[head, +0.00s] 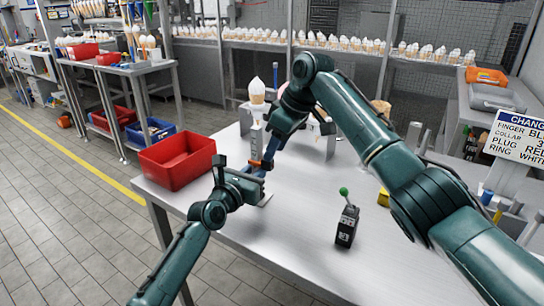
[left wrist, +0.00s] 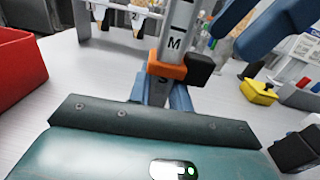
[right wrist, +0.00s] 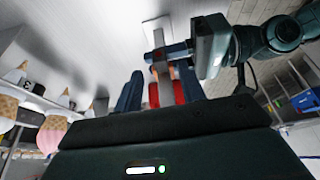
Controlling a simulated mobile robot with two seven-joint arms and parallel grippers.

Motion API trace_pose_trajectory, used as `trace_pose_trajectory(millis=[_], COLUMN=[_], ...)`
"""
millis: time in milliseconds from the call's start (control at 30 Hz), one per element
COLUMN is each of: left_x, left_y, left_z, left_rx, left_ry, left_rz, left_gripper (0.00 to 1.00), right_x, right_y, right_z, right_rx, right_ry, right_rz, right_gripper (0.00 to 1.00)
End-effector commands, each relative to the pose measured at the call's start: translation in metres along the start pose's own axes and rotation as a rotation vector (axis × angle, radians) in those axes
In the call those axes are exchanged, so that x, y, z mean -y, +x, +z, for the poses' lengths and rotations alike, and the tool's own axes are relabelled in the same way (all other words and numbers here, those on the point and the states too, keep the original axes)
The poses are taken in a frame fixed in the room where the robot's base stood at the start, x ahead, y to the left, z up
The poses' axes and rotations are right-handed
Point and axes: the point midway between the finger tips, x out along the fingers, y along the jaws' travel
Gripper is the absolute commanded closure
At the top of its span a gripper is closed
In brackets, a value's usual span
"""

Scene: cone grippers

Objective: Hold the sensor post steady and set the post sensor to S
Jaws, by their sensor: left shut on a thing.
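The sensor post (left wrist: 176,42) stands upright on the table, with a letter M on its face. The orange post sensor (left wrist: 168,71), with a black knob (left wrist: 200,68), sits below the M; a partly hidden S shows just under it. In the head view the orange sensor (head: 256,164) is small. My left gripper (left wrist: 162,98) is shut on the post below the sensor. My right gripper (head: 272,148) has its blue fingers apart; in the right wrist view (right wrist: 160,92) they flank the line of the post, with red-orange between them. I see no contact there.
A red bin (head: 178,160) stands at the table's left edge. A black box with a green knob (head: 346,224) stands front right of the post. A sign (head: 518,136) is at the right. A cone (head: 257,91) stands behind the post. The front of the table is mostly clear.

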Motion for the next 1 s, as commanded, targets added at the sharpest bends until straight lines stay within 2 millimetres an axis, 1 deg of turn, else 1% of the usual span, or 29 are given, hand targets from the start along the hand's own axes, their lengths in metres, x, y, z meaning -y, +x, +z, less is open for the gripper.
trace_pose_trajectory(millis=[33, 200, 300, 400, 533, 867, 900, 1000], left_x=[0.000, 0.000, 0.000, 0.000, 0.000, 0.000, 0.000, 0.000], left_y=[0.000, 0.000, 0.000, 0.000, 0.000, 0.000, 0.000, 0.000], left_z=[0.000, 0.000, 0.000, 0.000, 0.000, 0.000, 0.000, 0.000], left_rx=[0.001, 0.001, 0.001, 0.001, 0.001, 0.001, 0.001, 0.001], left_ry=[0.000, 0.000, 0.000, 0.000, 0.000, 0.000, 0.000, 0.000], left_rz=[0.000, 0.000, 0.000, 0.000, 0.000, 0.000, 0.000, 0.000], left_gripper=[1.00, 1.00, 1.00, 1.00, 1.00, 1.00, 0.78, 0.70], right_x=[-0.001, 0.000, 0.000, 0.000, 0.000, 0.000, 0.000, 0.000], right_y=[-0.013, -0.048, -0.063, -0.073, -0.079, -0.079, -0.079, -0.078], right_z=[-0.001, 0.000, 0.000, 0.000, 0.000, 0.000, 0.000, 0.000], right_rx=[-0.003, -0.001, -0.001, 0.000, 0.001, 0.001, 0.001, 0.001], right_ry=[-0.001, 0.000, 0.000, 0.000, 0.000, 0.000, 0.000, 0.000], right_rz=[0.003, 0.001, 0.001, 0.000, 0.000, -0.001, -0.001, -0.001], right_gripper=[0.60, 0.60, 0.60, 0.60, 0.60, 0.60, 0.60, 0.60])
